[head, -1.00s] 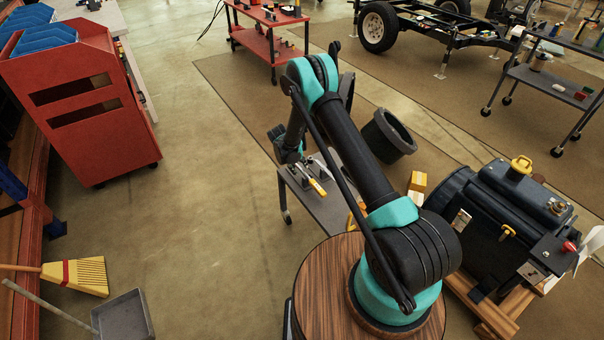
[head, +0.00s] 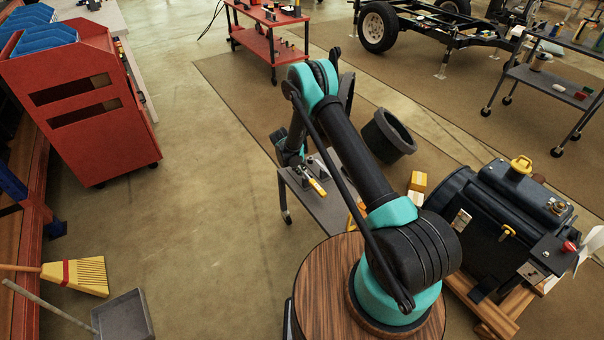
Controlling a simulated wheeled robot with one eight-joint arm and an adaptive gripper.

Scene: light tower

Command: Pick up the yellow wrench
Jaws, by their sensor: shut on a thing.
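My gripper (head: 292,160) is at the far left end of my bent arm, low over the left part of a small grey table (head: 330,208). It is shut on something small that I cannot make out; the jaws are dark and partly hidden. A small yellow piece (head: 317,187) shows on the tabletop just below and right of my gripper. It may be the yellow wrench, but it is too small to be sure. Small grey pieces (head: 315,167) lie beside it, close to my gripper.
A dark round tub (head: 388,136) and yellow boxes (head: 417,182) are right of the table. A large dark motor (head: 505,225) on a wooden frame stands at the right. A red cabinet (head: 85,110) stands at the left. The floor between cabinet and table is clear.

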